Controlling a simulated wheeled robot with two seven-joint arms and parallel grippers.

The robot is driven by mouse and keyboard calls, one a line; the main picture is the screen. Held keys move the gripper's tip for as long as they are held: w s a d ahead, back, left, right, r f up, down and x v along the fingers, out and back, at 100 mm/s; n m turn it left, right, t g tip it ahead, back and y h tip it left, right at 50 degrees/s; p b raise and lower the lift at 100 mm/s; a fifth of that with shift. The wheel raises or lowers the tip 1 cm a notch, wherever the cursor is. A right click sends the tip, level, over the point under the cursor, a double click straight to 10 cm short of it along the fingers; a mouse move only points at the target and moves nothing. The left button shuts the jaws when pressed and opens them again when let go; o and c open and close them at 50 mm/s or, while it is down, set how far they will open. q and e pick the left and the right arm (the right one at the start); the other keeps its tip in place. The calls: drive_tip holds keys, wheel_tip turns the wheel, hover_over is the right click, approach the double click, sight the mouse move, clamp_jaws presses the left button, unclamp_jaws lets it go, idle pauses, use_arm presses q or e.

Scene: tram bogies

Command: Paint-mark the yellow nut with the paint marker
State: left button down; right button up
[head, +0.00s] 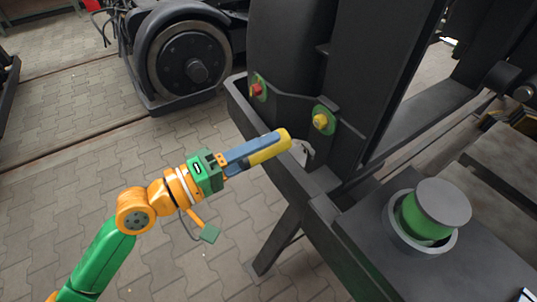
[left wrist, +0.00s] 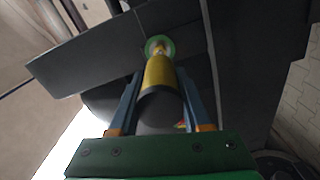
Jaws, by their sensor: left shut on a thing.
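The yellow nut (head: 320,121) sits on a round green plate (head: 326,130) on the dark bogie frame. My left gripper (head: 258,152) is shut on the paint marker (head: 270,148), a yellow cylinder that points up and right toward the frame. The marker's front end appears left of and a little below the yellow nut, with a gap between them in the head view. In the left wrist view the marker (left wrist: 158,74) lies between my two blue fingers, and its far end overlaps a green plate (left wrist: 168,45), partly hiding the nut there. My right gripper is not in view.
A red nut (head: 257,89) on another green plate is to the left. A pale hook-shaped piece (head: 303,153) is just right of the marker's end. A green, grey-topped can (head: 430,212) stands in a round holder at the right. Paved floor lies open at left.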

use_arm(q)
drive_tip(key=shift+a+r, duration=0.1)
drive_tip(key=shift+r, duration=0.05)
drive_tip(key=shift+w+d+r+p, duration=0.15)
drive_tip(key=shift+w+d+p, duration=0.2)
drive_tip(key=shift+d+p, duration=0.35)
drive_tip(key=shift+p+x, duration=0.65)
drive_tip(key=shift+x, duration=0.6)
drive_tip(key=shift+f+x, duration=0.25)
drive_tip(key=shift+x, duration=1.05)
drive_tip(key=shift+w+d+p, duration=0.15)
drive_tip(key=shift+p, duration=0.25)
